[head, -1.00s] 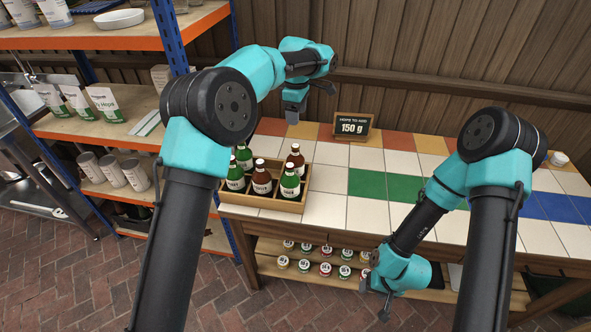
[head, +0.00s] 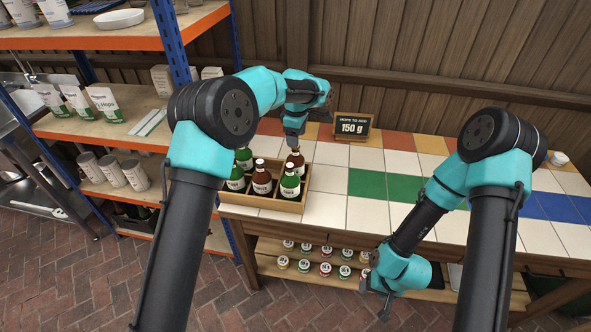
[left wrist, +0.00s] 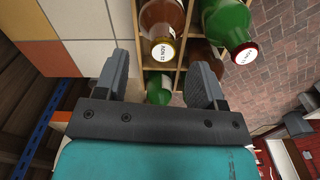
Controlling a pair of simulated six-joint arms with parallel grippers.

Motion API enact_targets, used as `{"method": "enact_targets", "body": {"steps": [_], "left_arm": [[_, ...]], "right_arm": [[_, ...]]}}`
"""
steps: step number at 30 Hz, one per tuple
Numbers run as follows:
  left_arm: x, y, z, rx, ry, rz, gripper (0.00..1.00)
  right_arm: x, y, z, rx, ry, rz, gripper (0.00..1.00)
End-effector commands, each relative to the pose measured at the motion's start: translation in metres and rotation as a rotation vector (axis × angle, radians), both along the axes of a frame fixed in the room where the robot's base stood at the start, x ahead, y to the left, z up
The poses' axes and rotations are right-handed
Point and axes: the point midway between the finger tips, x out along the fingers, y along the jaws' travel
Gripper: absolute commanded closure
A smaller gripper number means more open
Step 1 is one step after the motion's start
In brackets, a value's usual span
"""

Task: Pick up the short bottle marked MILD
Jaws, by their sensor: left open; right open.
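A wooden crate (head: 285,205) on the tiled counter holds several green and brown bottles. Their labels are too small to read in the head view, so I cannot tell which is marked MILD. My left gripper (head: 293,143) is open, just above the brown bottle (head: 296,160) at the crate's back right. In the left wrist view, my left gripper's fingers (left wrist: 160,80) point at the crate. A brown bottle (left wrist: 161,20) with a white printed cap lies just beyond them; a green bottle (left wrist: 159,88) shows between them. My right gripper (head: 375,298) is open and empty, low before the counter.
Another green bottle (left wrist: 228,20) stands beside the brown one in the crate. Several small jars (head: 325,269) sit on the shelf below. The tiles right of the crate are clear. A shelf rack (head: 100,135) stands left.

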Motion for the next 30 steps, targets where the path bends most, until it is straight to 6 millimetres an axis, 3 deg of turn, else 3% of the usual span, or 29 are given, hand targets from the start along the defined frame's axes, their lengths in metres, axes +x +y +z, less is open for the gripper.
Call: {"method": "enact_targets", "body": {"steps": [12, 27, 30], "left_arm": [[-0.003, 0.003, -0.048, 0.001, 0.002, 0.001, 0.37], [-0.003, 0.002, -0.049, 0.000, 0.001, 0.000, 0.37], [-0.003, 0.002, -0.049, 0.000, 0.001, 0.000, 0.45]], "right_arm": [[0.000, 0.000, 0.000, 0.000, 0.000, 0.000, 0.42], [0.000, 0.000, 0.000, 0.000, 0.000, 0.000, 0.42], [0.000, 0.000, 0.000, 0.000, 0.000, 0.000, 0.42]]}}
